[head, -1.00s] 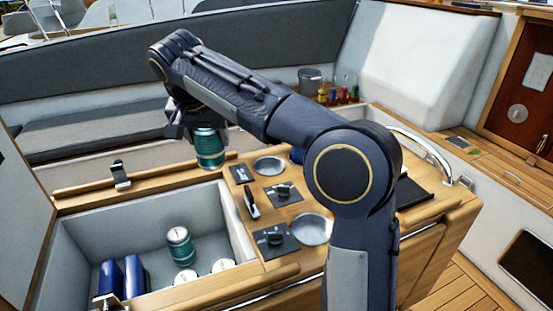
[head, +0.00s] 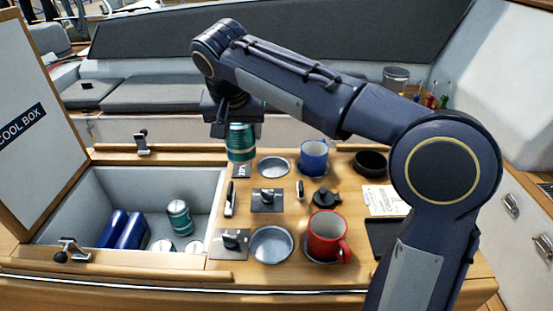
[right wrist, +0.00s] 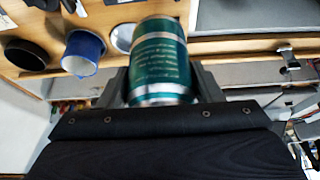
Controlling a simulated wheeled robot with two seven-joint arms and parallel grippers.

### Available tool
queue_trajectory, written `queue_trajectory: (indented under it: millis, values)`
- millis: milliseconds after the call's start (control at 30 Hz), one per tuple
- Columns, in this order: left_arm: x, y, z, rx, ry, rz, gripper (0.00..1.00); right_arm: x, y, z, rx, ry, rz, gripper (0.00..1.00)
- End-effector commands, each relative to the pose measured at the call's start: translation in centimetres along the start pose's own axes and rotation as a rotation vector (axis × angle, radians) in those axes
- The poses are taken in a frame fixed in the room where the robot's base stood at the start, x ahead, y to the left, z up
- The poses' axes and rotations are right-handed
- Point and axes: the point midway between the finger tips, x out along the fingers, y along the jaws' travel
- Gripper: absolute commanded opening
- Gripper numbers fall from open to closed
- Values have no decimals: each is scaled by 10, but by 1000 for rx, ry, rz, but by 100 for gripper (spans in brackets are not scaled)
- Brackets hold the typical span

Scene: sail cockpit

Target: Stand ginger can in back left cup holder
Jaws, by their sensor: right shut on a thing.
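My right gripper (head: 236,122) is shut on a green can with silver rims (head: 240,143), taken here as the ginger can; its lettering is too blurred to read. The can hangs roughly upright above the back left corner of the wooden table top. In the right wrist view the can (right wrist: 159,62) sits between the two fingers (right wrist: 160,92). The back left cup holder (head: 274,167), a round metal recess, is empty and lies just right of the can; it also shows in the wrist view (right wrist: 122,37), partly behind the can. My left gripper is out of view.
A blue mug (head: 314,157) stands right of that holder, then a dark round holder (head: 370,162). A red mug (head: 327,236) stands beside an empty front left holder (head: 271,245). The open cool box (head: 70,205) holds several cans and blue blocks. Latches and switches stick up nearby.

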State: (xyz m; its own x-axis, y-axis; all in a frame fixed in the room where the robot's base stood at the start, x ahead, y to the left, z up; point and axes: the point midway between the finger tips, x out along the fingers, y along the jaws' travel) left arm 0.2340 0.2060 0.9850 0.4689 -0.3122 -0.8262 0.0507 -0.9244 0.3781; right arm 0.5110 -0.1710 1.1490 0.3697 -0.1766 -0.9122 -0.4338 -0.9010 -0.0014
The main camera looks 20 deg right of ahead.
Motion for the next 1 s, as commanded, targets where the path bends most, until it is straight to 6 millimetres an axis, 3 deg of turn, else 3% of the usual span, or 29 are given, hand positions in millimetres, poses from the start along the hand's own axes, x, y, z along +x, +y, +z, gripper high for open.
queue_trajectory:
  millis: [300, 500, 800, 1000]
  values:
    - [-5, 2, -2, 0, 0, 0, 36, 60, 45, -42, 5, -3, 4, 25]
    - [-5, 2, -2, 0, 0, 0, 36, 99, 60, -48, 3, -2, 2, 25]
    - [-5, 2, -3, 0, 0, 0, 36, 127, 71, -52, 2, -2, 3, 25]
    - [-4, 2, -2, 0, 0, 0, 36, 149, 69, -41, 0, 0, 1, 25]
